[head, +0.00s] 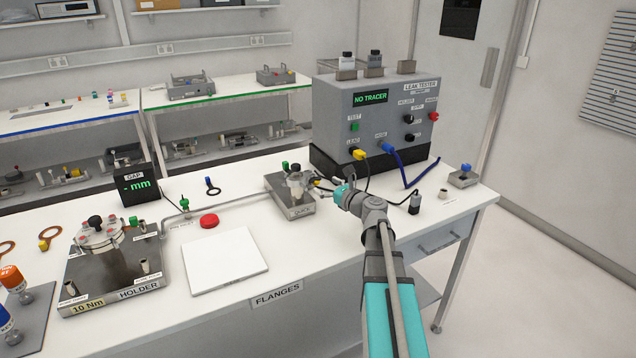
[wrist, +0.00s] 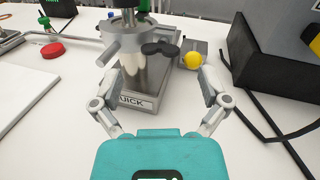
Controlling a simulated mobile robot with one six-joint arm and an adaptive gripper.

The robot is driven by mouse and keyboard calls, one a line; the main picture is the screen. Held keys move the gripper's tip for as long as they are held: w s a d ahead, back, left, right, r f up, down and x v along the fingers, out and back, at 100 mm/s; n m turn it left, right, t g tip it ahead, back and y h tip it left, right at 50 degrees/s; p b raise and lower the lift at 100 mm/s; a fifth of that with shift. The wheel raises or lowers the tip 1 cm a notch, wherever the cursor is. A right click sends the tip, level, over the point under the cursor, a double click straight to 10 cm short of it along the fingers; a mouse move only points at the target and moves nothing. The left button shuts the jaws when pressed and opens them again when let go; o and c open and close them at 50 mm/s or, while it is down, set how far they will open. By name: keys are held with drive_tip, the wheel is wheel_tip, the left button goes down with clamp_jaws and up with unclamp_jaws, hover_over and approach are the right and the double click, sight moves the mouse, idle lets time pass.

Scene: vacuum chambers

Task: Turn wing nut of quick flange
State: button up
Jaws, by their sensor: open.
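The quick flange is a metal cylinder (wrist: 130,75) on a grey base plate labelled "QUICK" (wrist: 147,105). A dark wing nut (wrist: 160,48) sticks out at its right side, and a grey bar points out at its left. In the head view the flange stands on its base (head: 292,208) at the bench's middle. My gripper (wrist: 153,72) is open, with one finger on each side of the cylinder in the wrist view and nothing between them held. In the head view my gripper (head: 323,190) is close to the flange's right side; whether it touches is unclear.
The holder (head: 112,275), red button (head: 209,221) and white pad (head: 225,262) lie left. Bench is clear in front of the flange.

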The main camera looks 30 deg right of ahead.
sight(315, 179)
drive_tip(key=shift+x, duration=1.7)
drive_tip(key=shift+s, duration=0.1)
drive_tip(key=c, duration=1.2)
